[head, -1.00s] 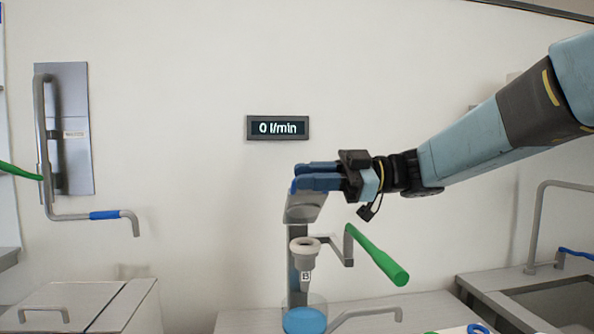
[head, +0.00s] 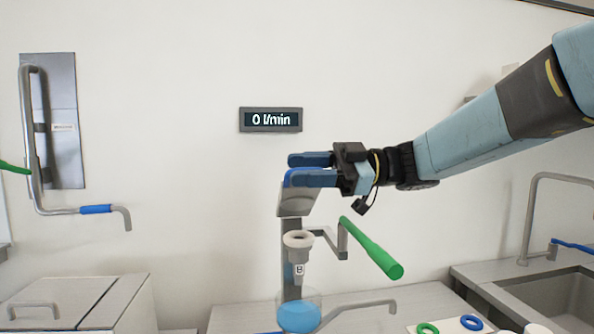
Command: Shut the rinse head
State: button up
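A grey dispensing stand (head: 291,240) stands at the middle against the wall. It has a pale ring-topped nozzle (head: 298,241), a green-handled lever (head: 372,248) and a tilted grey head plate (head: 297,203) with a blue top edge. I cannot tell for certain which part is the rinse head. My gripper (head: 312,169) is at the top of the stand. Its two blue fingers are spread apart, one above the other, with the blue edge showing between them. Whether they touch it is unclear. A wall display (head: 270,120) reads 0 l/min.
A bent pipe with a blue sleeve (head: 95,209) hangs on a wall plate at left. A clear vessel with blue contents (head: 299,316) stands under the nozzle. A sink (head: 560,298) with a tap (head: 531,220) is at right. Green (head: 427,328) and blue (head: 472,322) rings lie in front.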

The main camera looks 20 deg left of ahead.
jog(key=v, duration=1.3)
jog(key=shift+w+d+f, duration=0.1)
